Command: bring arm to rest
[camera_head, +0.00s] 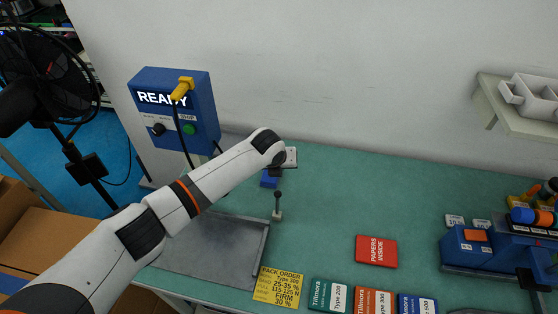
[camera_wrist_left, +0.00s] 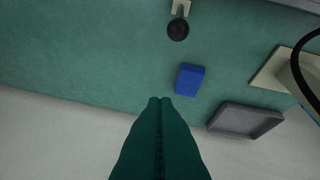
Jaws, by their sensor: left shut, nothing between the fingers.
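My left arm (camera_head: 185,200) comes in from the lower left of the head view and reaches over the green bench (camera_head: 330,220). Its far end stands near the wall side of the bench, and the fingers are not clear there. In the left wrist view my left gripper (camera_wrist_left: 160,103) is shut and empty, pointing at bare bench. A blue block (camera_wrist_left: 189,79) lies just beyond the fingertips, apart from them. It also shows in the head view (camera_head: 269,180), partly hidden. My right gripper is in neither view.
A blue READY box (camera_head: 178,118) stands left of the arm. A black-knobbed lever (camera_head: 277,205) stands beside a grey tray (camera_head: 215,245). A red PAPERS INSIDE packet (camera_head: 376,251), several labelled boxes and a blue fixture (camera_head: 495,250) lie to the right.

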